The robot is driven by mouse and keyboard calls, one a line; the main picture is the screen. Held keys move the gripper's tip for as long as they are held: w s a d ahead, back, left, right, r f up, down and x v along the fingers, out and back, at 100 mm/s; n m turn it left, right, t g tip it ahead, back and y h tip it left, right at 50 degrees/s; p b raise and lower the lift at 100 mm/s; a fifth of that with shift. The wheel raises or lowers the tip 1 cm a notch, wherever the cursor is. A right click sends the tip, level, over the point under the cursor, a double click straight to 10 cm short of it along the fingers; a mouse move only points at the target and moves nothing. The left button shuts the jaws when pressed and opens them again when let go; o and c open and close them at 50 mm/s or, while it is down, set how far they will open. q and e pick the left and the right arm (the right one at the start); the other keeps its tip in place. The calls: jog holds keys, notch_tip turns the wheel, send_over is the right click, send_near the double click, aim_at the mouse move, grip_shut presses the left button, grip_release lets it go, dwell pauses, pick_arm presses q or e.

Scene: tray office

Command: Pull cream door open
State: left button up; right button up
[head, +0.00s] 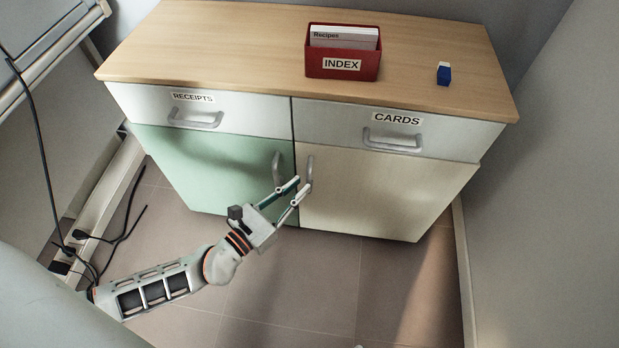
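The cream door (385,195) is the lower right front of the cabinet and looks closed. Its grey vertical handle (310,172) is near the door's left edge. My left gripper (294,188) is open, its two fingertips apart, just in front of the cabinet near this handle. One fingertip overlaps the handle's lower part in the picture; I cannot tell whether they touch.
The green door (215,165) with its own handle (277,168) is directly left. Drawers labelled RECEIPTS (193,97) and CARDS (398,118) are above. A red index box (343,66) and a blue-white eraser (444,74) stand on top. A wall (550,180) is at right; floor (300,275) in front is clear.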

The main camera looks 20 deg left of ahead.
aim_at(308, 181)
pick_arm(q)
jog(key=shift+x, duration=2.2)
jog(key=shift+f, duration=0.1)
grip_shut()
jog(key=shift+s+d, duration=0.1)
jog(key=shift+s, duration=0.05)
